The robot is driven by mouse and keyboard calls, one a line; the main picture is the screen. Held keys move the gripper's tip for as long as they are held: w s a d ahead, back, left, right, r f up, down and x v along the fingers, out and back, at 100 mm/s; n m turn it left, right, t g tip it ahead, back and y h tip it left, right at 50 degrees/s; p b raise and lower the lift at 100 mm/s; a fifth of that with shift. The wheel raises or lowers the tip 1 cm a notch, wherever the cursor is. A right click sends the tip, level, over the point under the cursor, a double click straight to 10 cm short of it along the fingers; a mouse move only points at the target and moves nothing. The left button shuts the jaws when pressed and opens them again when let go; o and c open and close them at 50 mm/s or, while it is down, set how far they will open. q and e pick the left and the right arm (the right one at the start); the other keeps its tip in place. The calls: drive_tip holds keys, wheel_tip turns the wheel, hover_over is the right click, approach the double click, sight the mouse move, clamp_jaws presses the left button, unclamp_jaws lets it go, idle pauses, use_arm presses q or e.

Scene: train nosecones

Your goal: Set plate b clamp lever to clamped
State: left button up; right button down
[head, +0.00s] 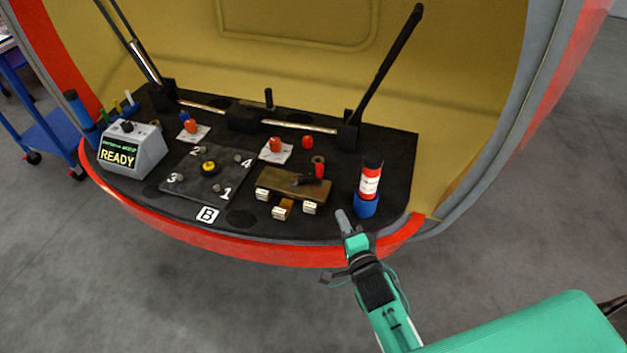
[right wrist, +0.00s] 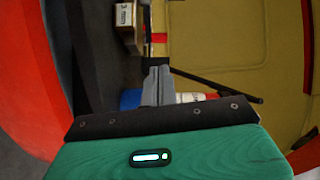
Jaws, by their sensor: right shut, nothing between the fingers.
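Plate B (head: 195,187) is a dark square plate with a yellow knob (head: 208,167) at its middle, numbers 1 to 4 near its corners, and a white B label (head: 207,214) in front. Right of it sits a brown block (head: 290,181) with a short black lever with a red end (head: 319,171); I cannot tell for sure that this is plate B's clamp lever, or its setting. My right gripper (head: 341,218) is shut and empty at the front edge, right of the block and apart from it. It also shows in the right wrist view (right wrist: 157,85). My left gripper is not in view.
A red-and-white canister (head: 371,178) in a blue holder (head: 366,205) stands close right of my right gripper. A long black arm (head: 385,72) rises behind. A box reading READY (head: 132,149) stands at the left. A red rim (head: 250,248) borders the bench.

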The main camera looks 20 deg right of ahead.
drive_tip(key=m, duration=0.2)
approach(321, 172)
drive_tip(key=w, duration=0.5)
drive_tip(key=shift+w+a+f, duration=0.1)
drive_tip(key=shift+w+a, duration=0.1)
drive_tip(key=shift+w, duration=0.6)
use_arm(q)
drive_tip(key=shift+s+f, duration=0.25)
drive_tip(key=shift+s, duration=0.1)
use_arm(e)
drive_tip(key=shift+w, duration=0.15)
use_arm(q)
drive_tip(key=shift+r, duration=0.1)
use_arm(e)
drive_tip(key=shift+w, duration=0.1)
